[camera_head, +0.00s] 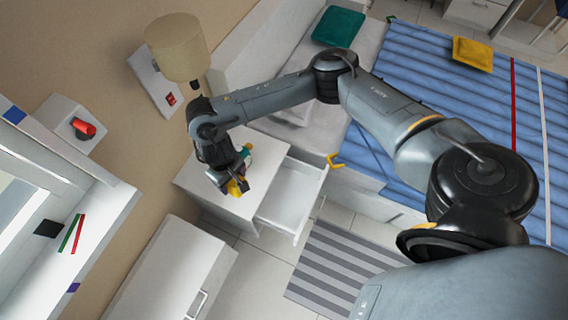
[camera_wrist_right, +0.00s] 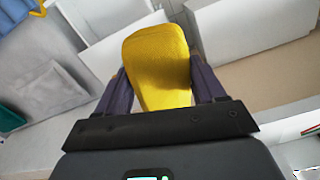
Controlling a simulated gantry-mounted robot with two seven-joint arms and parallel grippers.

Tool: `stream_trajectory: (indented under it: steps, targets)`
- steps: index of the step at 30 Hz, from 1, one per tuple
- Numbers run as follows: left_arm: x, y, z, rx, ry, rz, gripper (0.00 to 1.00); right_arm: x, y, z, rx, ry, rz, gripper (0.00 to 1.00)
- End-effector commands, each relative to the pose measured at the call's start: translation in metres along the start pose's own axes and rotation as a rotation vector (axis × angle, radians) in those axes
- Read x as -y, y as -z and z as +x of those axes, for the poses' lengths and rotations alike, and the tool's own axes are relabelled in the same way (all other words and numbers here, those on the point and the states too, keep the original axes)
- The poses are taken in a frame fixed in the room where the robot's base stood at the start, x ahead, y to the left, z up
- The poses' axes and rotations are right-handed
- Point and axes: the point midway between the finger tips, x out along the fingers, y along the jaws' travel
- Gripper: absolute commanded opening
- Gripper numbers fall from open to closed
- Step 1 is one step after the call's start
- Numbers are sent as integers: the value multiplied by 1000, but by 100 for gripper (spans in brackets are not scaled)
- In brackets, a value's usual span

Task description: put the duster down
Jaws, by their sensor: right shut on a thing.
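The duster is a yellow, rounded, cloth-like thing (camera_wrist_right: 158,55) between the two fingers of my right gripper (camera_wrist_right: 161,88) in the right wrist view. In the head view my right gripper (camera_head: 230,178) points down over the white nightstand (camera_head: 200,180), and the yellow duster (camera_head: 237,187) shows at its fingertips. The gripper is shut on the duster. I cannot tell whether the duster touches the nightstand top. A small teal and white thing (camera_head: 246,152) shows just behind the gripper, partly hidden. My left gripper is not in view.
The nightstand's drawer (camera_head: 288,200) is pulled open and looks empty. A yellow hooked thing (camera_head: 335,161) is at the blue bed's (camera_head: 400,70) edge. A wall lamp (camera_head: 177,45) is close to my arm. A white cabinet (camera_head: 165,275) stands at the front, with a striped rug (camera_head: 340,265) right.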

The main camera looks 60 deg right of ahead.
Motion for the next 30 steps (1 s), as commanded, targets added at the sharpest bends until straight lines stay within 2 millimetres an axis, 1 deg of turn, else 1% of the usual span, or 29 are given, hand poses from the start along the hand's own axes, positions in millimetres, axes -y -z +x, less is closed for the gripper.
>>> stream_trajectory:
  steps: [1,5,6,8,9,14,15,17,21,26,27,30]
  targets:
    - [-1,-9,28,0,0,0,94,-5,-1,36,4,0,22,34]
    - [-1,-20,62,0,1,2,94,-16,-2,84,4,0,71,34]
    - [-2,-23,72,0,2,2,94,-20,-2,99,4,-1,87,34]
    - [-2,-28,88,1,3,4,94,-27,-2,121,5,-1,111,34]
    - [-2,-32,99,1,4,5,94,-31,-2,136,4,-2,127,34]
    - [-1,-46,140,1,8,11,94,-52,-5,195,5,-2,193,34]
    - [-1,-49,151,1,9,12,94,-58,-6,210,5,-3,210,34]
    - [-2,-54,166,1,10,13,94,-67,-7,232,5,-2,234,34]
    - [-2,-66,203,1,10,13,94,-91,-12,284,5,-3,293,34]
    - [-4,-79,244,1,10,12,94,-121,-18,342,3,-6,358,34]
    - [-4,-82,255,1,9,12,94,-129,-20,356,3,-5,375,34]
    - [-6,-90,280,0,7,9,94,-149,-25,390,3,-6,415,34]
